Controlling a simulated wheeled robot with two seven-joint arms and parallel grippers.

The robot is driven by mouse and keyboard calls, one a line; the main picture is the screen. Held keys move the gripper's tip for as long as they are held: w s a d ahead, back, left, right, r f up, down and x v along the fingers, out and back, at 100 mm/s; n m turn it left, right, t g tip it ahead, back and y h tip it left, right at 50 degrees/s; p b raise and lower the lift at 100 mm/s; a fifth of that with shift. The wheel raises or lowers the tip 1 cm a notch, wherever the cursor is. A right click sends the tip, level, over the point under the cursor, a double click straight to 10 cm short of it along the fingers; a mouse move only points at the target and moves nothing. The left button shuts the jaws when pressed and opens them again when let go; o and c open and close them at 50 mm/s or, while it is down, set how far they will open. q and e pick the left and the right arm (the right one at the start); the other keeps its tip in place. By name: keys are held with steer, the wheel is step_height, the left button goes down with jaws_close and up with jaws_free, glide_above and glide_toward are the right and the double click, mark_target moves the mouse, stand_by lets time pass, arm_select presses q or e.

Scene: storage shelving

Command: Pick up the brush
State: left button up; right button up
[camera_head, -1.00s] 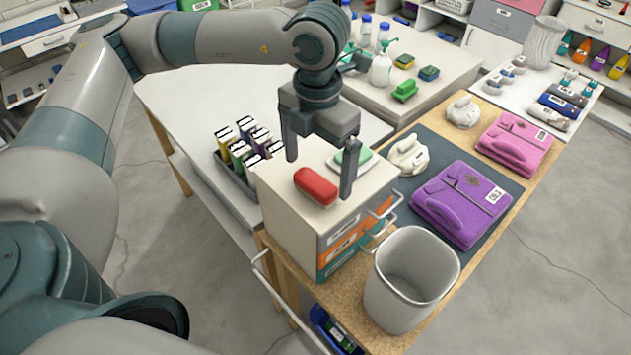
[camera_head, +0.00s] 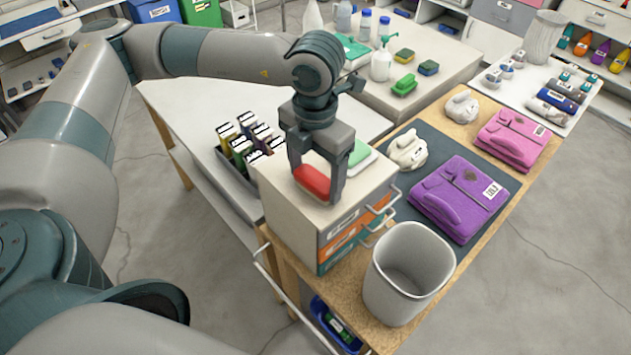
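The brush is most likely the red oblong block (camera_head: 312,181) on top of the small white drawer cabinet (camera_head: 299,212); its bristles do not show. My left gripper (camera_head: 315,188) points down over it with its fingers apart, one on each side of the red block. I cannot tell whether the fingers touch it. A green-topped item on a white dish (camera_head: 358,156) lies just behind the right finger, partly hidden by it. My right gripper is not in view.
A grey bin (camera_head: 408,273) stands in front of the cabinet. Folded purple cloth (camera_head: 462,200) and pink cloth (camera_head: 513,139) lie to the right. A tray of labelled boxes (camera_head: 243,148) stands close behind-left. Drawer handles (camera_head: 381,217) stick out from the cabinet.

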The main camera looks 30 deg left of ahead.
mark_target(318, 177)
arm_select(q)
steer(key=shift+r, duration=0.15)
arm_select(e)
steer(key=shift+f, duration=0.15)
arm_select(q)
steer(key=shift+r+b, duration=0.6)
steer(key=shift+b, duration=0.05)
steer(key=shift+w+d+r+b, duration=0.1)
steer(key=shift+w+r+b, duration=0.1)
steer(key=shift+r+b, duration=0.8)
steer(key=w+d+r+b, duration=0.3)
steer(key=w+r, duration=0.4)
steer(key=w, duration=0.3)
steer(key=shift+w+r+b, duration=0.3)
steer(key=shift+w+b, duration=0.05)
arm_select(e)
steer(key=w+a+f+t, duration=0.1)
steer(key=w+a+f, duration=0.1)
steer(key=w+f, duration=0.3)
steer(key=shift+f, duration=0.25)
arm_select(q)
steer(key=shift+d, duration=0.1)
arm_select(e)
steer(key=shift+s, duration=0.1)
